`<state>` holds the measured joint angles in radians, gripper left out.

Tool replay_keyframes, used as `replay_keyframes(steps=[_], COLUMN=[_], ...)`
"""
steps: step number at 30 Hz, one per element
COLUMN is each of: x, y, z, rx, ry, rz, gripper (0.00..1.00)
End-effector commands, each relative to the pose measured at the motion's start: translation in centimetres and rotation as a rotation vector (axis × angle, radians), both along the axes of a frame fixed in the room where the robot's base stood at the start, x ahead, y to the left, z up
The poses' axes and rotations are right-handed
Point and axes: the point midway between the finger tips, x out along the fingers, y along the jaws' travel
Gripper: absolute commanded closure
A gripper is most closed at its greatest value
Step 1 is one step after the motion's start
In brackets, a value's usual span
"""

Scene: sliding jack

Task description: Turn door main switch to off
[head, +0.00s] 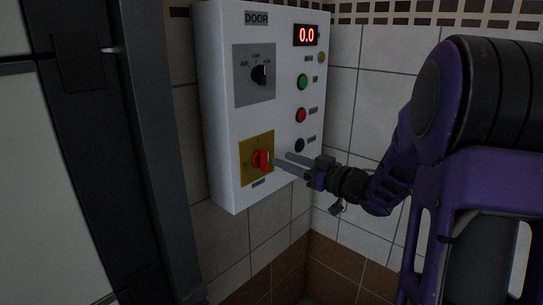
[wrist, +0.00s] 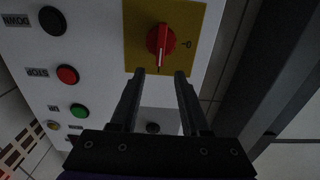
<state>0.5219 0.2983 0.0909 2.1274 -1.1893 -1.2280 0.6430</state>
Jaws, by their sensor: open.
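The door main switch is a red rotary knob (head: 262,160) on a yellow plate (head: 246,172), low on the white panel labelled DOOR (head: 222,110). In the wrist view the red knob (wrist: 160,40) sits at top centre, its white pointer line running along the handle. My gripper (head: 283,161) is just right of the knob in the head view, fingers pointing at the panel. In the wrist view my gripper (wrist: 160,75) is open and empty, its fingertips spread either side of the knob's lower end. I cannot tell whether they touch it.
Above the switch is a black selector (head: 260,74) on a grey plate. A dark door frame (head: 150,150) stands left.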

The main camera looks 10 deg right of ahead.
Motion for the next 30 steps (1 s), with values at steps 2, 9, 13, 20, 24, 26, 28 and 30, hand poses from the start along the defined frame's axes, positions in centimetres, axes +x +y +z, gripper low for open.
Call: replay_keyframes(steps=[2,9,13,20,24,26,28,30], x=[1.4,4.0,4.6,4.7,4.7,4.7,4.7,4.7], y=[1.0,2.9,3.3,3.4,3.3,3.3,3.3,3.3], z=[-0.1,0.0,0.0,0.0,0.0,0.0,0.0,0.0], rx=[0.0,0.0,0.0,0.0,0.0,0.0,0.0,0.0], ry=[0.0,0.0,0.0,0.0,0.0,0.0,0.0,0.0], rz=[0.003,0.001,-0.001,-0.002,-0.001,-0.001,-0.001,-0.001], gripper=[0.54,0.54,0.54,0.54,0.7,0.81,0.93,1.0])
